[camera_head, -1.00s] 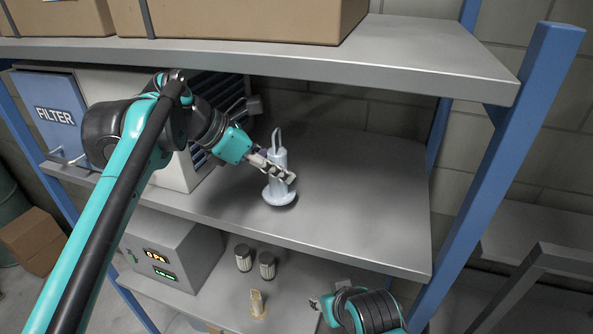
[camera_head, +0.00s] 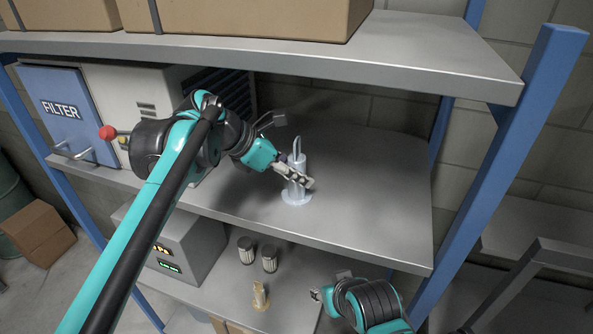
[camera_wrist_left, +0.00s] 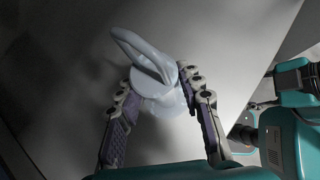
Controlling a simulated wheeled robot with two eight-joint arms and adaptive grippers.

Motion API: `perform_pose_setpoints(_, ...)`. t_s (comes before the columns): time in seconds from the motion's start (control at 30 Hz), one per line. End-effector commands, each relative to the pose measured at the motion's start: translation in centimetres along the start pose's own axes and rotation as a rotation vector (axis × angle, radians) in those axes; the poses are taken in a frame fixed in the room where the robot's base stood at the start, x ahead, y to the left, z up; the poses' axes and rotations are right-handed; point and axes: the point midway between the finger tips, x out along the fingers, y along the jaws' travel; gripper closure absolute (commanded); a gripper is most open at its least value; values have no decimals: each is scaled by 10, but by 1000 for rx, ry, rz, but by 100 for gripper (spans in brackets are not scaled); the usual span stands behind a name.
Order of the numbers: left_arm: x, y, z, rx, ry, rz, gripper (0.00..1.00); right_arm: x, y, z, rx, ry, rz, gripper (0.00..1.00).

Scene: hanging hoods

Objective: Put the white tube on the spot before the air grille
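The white tube (camera_head: 298,163), pale, with a loop on top and a round flange at its foot, stands upright over the middle shelf (camera_head: 370,200). I cannot tell whether its foot touches the shelf. In the left wrist view the tube (camera_wrist_left: 150,60) sits between the two fingers (camera_wrist_left: 162,88). The air grille (camera_head: 236,88) is the dark slatted side of the filter machine, partly hidden by my left arm. No marked spot shows. My right gripper (camera_head: 317,295) is low near the bottom shelf, its fingers unclear.
The filter machine (camera_head: 66,112) stands left on the same shelf; the shelf right of the tube is clear. A thick upper shelf (camera_head: 420,60) with boxes hangs above. Below are a grey display box (camera_head: 190,245), two small canisters (camera_head: 269,258) and a tan piece (camera_head: 260,296).

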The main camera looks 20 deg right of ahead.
Motion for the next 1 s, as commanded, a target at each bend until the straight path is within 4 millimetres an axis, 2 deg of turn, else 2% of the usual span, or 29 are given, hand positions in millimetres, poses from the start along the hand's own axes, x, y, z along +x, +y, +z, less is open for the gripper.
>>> perform_pose_setpoints(0.37, -3, 0, 3, 0, 0, 0, 47, -2, 0, -1, 0, 0, 0, 60)
perform_pose_setpoints(0.47, -13, 0, 2, -1, 0, 2, 47, 0, 0, 0, 0, 0, 0, 60)
perform_pose_setpoints(0.8, -68, 1, 2, -2, 0, 1, 47, 4, 0, 3, 0, 0, 0, 60)
perform_pose_setpoints(1.0, -78, 0, 2, 0, 0, 0, 47, 4, 0, 3, 0, 0, 0, 60)
